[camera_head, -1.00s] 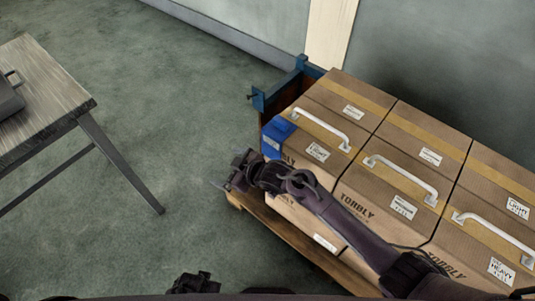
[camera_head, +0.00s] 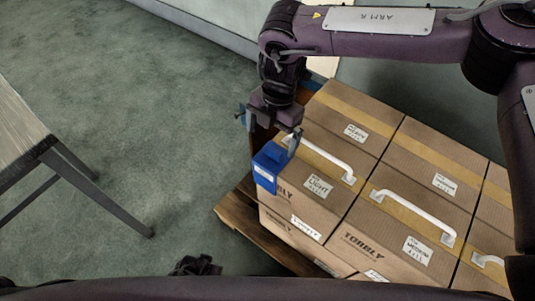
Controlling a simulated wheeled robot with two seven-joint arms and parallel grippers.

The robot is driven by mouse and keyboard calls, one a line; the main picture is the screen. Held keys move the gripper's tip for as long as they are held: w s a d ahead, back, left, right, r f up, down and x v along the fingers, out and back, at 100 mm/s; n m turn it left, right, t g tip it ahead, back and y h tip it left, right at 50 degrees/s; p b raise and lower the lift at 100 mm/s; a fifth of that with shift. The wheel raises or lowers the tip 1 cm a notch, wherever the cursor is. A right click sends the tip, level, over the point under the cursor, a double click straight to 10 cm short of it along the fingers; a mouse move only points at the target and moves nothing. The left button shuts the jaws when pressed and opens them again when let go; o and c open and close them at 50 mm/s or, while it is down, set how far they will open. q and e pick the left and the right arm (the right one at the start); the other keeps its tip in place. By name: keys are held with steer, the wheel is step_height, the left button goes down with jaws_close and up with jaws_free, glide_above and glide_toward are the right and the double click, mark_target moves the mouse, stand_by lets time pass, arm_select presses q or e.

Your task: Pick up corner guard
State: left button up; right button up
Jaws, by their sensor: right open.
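The blue corner guard (camera_head: 265,168) sits on the near left top corner of the front left cardboard box (camera_head: 325,205). A pale label shows on its front face. My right gripper (camera_head: 272,137) points down from above, just over the guard, with its jaws open. One finger overlaps the guard's right part in the picture; I cannot tell whether it touches. The gripper hides the guard's upper back part. My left gripper (camera_head: 196,266) is a small dark shape at the bottom edge, away from the boxes, and its jaws are not clear.
Several taped boxes with white handles (camera_head: 325,160) stand on a wooden pallet (camera_head: 238,218). A blue metal frame (camera_head: 241,114) stands behind the left boxes. A table (camera_head: 18,125) is at the left, with open floor (camera_head: 160,120) between.

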mark_target(273, 151)
steer(key=shift+w+d, duration=0.2)
steer(key=shift+d, duration=0.35)
steer(key=shift+f, duration=0.3)
steer(key=f, duration=0.6)
steer(key=shift+s+a+f, duration=0.25)
steer(key=shift+s+f, duration=0.05)
steer(key=shift+s, duration=0.1)
steer(key=shift+s, duration=0.1)
steer(key=c, duration=0.6)
steer(key=shift+f, duration=0.1)
steer(key=c, duration=0.8)
